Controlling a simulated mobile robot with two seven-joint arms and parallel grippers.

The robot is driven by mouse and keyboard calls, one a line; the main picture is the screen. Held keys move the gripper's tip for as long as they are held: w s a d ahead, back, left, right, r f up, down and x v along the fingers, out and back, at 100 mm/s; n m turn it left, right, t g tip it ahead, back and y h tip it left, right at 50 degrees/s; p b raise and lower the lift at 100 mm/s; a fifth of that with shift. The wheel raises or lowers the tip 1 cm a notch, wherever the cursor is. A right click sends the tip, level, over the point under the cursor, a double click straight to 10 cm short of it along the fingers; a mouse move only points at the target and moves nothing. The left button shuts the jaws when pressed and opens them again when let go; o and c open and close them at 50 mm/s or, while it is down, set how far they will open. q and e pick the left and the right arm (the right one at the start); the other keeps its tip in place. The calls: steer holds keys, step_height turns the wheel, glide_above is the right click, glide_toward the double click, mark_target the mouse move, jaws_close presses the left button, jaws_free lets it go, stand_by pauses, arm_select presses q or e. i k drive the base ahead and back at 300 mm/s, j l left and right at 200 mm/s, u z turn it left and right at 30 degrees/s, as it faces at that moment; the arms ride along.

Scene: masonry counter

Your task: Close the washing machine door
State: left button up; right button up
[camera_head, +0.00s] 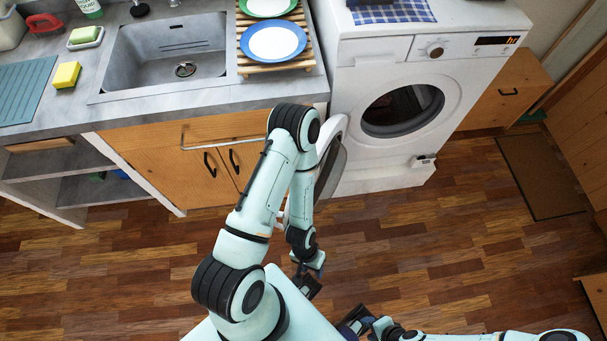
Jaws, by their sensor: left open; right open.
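The white washing machine (380,130) stands right of the sink counter. Its round door (335,155) is open, swung out to the left of the dark drum opening (403,108). My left forearm hides part of the door, and I cannot tell whether the arm touches it. My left gripper (308,286) is below the door, over the floor, pointing down, open and with nothing seen in it. My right gripper (350,327) is low at the bottom edge, open, well away from the machine and partly cut off by the frame.
The counter with a grey sink (165,60) and a wooden rack (248,62) with plates lies to the left. A wooden cabinet (160,165) with a rail is under it. A dark mat (538,175) lies at right. The wooden floor (440,240) before the machine is clear.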

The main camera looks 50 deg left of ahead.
mark_target(333, 135)
steer(key=k+j+z, duration=0.2)
steer(key=k+j, duration=0.5)
steer(key=j, duration=0.1)
